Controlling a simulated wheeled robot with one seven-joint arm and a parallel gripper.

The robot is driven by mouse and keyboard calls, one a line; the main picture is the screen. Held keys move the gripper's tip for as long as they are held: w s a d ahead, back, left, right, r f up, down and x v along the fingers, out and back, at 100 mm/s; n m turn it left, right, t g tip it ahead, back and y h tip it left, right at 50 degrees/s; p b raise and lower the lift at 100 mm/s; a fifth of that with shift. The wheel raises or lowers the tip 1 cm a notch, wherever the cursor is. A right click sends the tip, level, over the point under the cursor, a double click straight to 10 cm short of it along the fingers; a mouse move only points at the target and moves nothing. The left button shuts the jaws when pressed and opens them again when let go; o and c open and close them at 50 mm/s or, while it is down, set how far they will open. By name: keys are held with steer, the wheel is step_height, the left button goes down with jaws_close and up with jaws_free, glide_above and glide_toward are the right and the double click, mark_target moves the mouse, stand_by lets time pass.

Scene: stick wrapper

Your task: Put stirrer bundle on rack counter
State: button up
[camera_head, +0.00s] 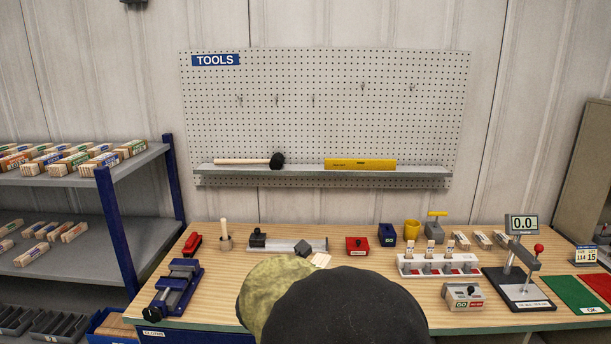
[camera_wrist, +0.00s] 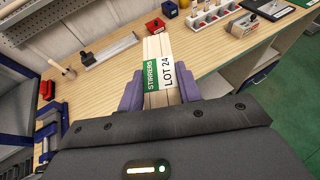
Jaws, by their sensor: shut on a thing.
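My gripper (camera_wrist: 160,88) is shut on the stirrer bundle (camera_wrist: 157,48) in the wrist view. The bundle is pale wood with a green and white band reading "STIRRERS LOT 24". It points away from my gripper, over the workbench. In the head view my dark arm hides the gripper; a small pale piece beside it may be the bundle's tip. No thing is plainly labelled as the rack counter. A blue and grey shelf rack (camera_head: 109,216) stands at the left with wrapped bundles on two shelves. A white slotted holder (camera_head: 408,269) with several upright bundles stands on the bench.
The wooden workbench (camera_head: 218,291) carries a blue vise (camera_head: 176,288), a red box (camera_head: 357,245), a grey GO box (camera_head: 463,296) and a gauge with a display (camera_head: 522,224). A green mat (camera_head: 577,294) lies at the right. A pegboard (camera_head: 325,110) hangs behind.

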steer(key=shift+s+f, duration=0.2)
steer(key=shift+f, duration=0.25)
step_height(320, 180, down, 9)
steer(key=m+h, duration=0.1)
steer(key=s+d+f+m+g+h, duration=0.1)
steer(key=d+f, duration=0.3)
steer(key=f, duration=0.4)
steer(key=s+d+f+m+g+h, duration=0.1)
steer(key=s+d+f, duration=0.3)
steer(key=f, duration=0.4)
steer(key=s+d+f+m+g+h, duration=0.1)
steer(key=s+d+f+m+h, duration=0.1)
steer(key=d+f, duration=0.4)
step_height(320, 180, down, 3)
steer(key=shift+s+d+r+g, duration=0.1)
steer(key=shift+s+d+g, duration=0.15)
steer(key=shift+s+g, duration=0.15)
